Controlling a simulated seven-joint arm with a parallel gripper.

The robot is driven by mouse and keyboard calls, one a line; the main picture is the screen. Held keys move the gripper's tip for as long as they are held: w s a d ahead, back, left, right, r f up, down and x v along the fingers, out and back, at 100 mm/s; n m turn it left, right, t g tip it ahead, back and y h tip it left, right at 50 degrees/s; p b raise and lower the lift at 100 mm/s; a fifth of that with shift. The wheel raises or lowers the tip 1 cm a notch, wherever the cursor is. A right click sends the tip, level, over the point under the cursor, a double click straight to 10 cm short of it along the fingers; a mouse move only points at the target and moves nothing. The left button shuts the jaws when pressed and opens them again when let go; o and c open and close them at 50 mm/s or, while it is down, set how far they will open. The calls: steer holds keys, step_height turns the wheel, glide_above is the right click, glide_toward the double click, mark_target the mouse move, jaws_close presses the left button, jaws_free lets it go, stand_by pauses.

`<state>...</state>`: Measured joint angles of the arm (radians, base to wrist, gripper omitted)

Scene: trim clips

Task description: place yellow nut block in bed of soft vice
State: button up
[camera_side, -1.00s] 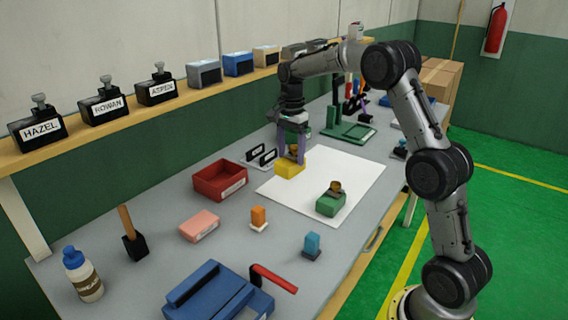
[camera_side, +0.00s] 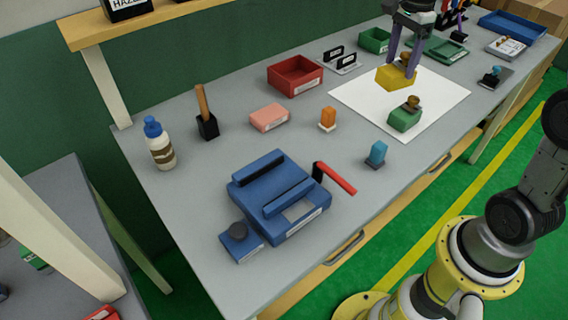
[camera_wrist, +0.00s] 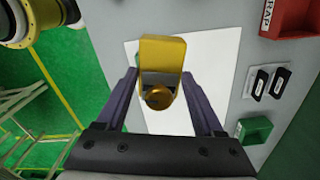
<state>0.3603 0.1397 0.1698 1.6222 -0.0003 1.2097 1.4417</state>
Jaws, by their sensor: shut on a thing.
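The yellow nut block (camera_side: 393,79) has a brass knob on top and is held in my gripper (camera_side: 403,58), above the white sheet. In the wrist view the yellow block (camera_wrist: 162,52) sits between the purple fingers of my gripper (camera_wrist: 160,88), with its brass knob (camera_wrist: 159,97) towards the palm. The blue vice (camera_side: 312,218) lies on the front part of the bench, with two raised jaw bars and a red handle (camera_side: 335,178). The bed between its bars (camera_side: 274,186) looks empty. My gripper is well behind and right of the vice.
A green block with a brass knob (camera_side: 404,117) sits on the white sheet (camera_side: 448,100). A small blue knobbed piece (camera_side: 240,243) adjoins the vice.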

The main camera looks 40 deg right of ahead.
steer(key=s+a+r+n, duration=0.1)
steer(key=s+a, duration=0.3)
steer(key=a, duration=0.6)
steer(key=s+a+r+n, duration=0.15)
steer(key=s+a, duration=0.25)
steer(key=a, duration=0.5)
steer(key=s+a+r, duration=0.2)
steer(key=s+a, duration=0.2)
steer(key=a, duration=0.6)
glide_toward(275, 185)
steer(key=shift+s+d, duration=0.1)
steer(key=shift+d, duration=0.05)
steer(key=shift+f, duration=1.7)
steer(key=shift+f, duration=0.15)
steer(key=o, duration=1.6)
steer(key=shift+c, duration=0.2)
